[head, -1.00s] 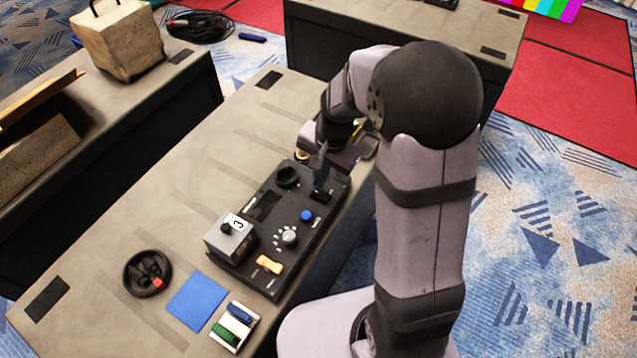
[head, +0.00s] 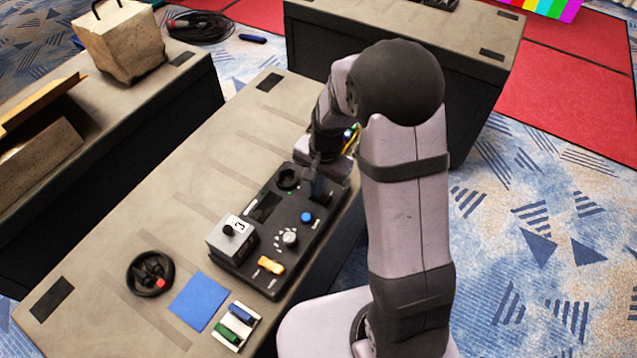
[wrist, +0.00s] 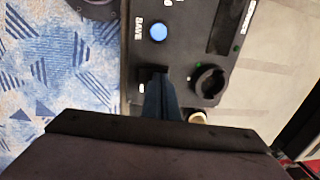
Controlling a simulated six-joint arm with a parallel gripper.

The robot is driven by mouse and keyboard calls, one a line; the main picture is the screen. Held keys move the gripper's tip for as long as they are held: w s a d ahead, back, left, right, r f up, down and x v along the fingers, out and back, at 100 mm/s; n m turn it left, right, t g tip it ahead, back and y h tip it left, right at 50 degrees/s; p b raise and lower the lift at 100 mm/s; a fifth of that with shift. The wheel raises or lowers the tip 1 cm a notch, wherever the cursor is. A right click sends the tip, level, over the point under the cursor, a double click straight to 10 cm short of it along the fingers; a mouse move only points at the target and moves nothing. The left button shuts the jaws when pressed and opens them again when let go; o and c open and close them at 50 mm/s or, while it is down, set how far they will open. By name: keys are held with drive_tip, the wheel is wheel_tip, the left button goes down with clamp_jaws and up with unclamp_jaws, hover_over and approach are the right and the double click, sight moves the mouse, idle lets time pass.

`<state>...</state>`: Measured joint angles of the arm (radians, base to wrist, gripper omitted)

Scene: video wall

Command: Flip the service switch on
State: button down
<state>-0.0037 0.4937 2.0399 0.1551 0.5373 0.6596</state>
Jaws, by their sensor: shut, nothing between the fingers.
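The black control panel (head: 274,240) lies on the long table. A small black switch block (wrist: 153,71) stands on it beside the blue SAVE button (wrist: 158,32). The label near the block is mostly hidden, so I cannot read it or tell the switch's position. My gripper (wrist: 160,84) is shut and empty, its dark fingers pointing down onto the panel. Its tips are right at the block and hide part of it; I cannot tell if they touch. In the head view my gripper (head: 317,182) is at the panel's far right end.
A round black socket (wrist: 208,84) is just right of my fingers. The panel also carries a grey knob (head: 290,238), an orange switch (head: 270,265) and a grey box marked 3 (head: 232,240). A black ring-shaped item (head: 150,273) and blue square (head: 198,302) lie nearer left.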

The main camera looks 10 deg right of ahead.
drive_tip(key=shift+f, duration=0.15)
drive_tip(key=shift+s, duration=0.15)
drive_tip(key=shift+s+d, duration=0.5)
drive_tip(key=shift+d, duration=0.05)
drive_tip(key=shift+r, duration=0.2)
drive_tip(key=shift+r+p, duration=0.5)
drive_tip(key=shift+p, duration=0.1)
wheel_tip(320, 180, up, 13)
drive_tip(key=s+d+p, duration=0.1)
drive_tip(key=shift+s+d+f+p, duration=0.15)
drive_tip(key=shift+d+p, duration=0.05)
drive_tip(key=shift+p, duration=0.1)
drive_tip(key=shift+f, duration=0.1)
